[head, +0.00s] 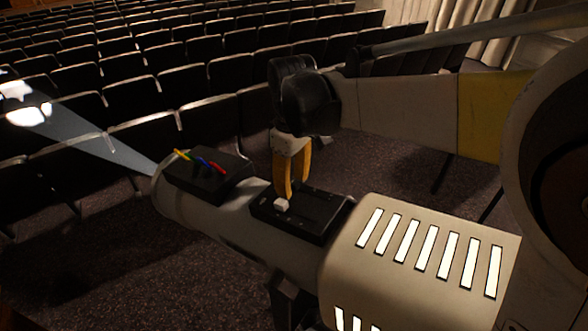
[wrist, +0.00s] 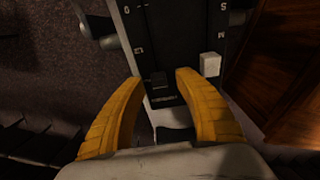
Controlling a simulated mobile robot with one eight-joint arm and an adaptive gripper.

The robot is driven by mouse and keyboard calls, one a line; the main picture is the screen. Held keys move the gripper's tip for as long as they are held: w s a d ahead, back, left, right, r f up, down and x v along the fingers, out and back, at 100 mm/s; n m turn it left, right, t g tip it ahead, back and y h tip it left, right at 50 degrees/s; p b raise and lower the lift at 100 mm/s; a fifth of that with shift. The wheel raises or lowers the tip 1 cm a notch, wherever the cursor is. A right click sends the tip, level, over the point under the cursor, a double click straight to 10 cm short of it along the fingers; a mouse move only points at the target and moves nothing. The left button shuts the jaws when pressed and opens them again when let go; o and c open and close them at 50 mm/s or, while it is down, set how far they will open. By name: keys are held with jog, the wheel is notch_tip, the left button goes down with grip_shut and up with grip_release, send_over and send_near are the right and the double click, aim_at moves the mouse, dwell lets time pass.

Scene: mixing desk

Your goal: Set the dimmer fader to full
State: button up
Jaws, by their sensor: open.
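A black fader box (head: 318,222) sits on top of the pale spotlight body. In the wrist view its dark panel (wrist: 178,30) has white marks down both sides, too blurred to read surely. A small black knob (wrist: 160,80) is near the panel's lower end. A white square knob (wrist: 210,63) is at the right edge; it also shows in the head view (head: 281,204). I cannot tell which is the dimmer. My gripper (head: 290,193) points down over the box. In the wrist view its yellow fingers (wrist: 160,77) are apart, on either side of the black knob; contact is unclear.
A vented lamp housing (head: 420,255) with lit slots stands close on the right. Rows of dark seats (head: 150,70) fill the background.

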aim_at(293, 181)
notch_tip(293, 181, up, 12)
dwell(0.5)
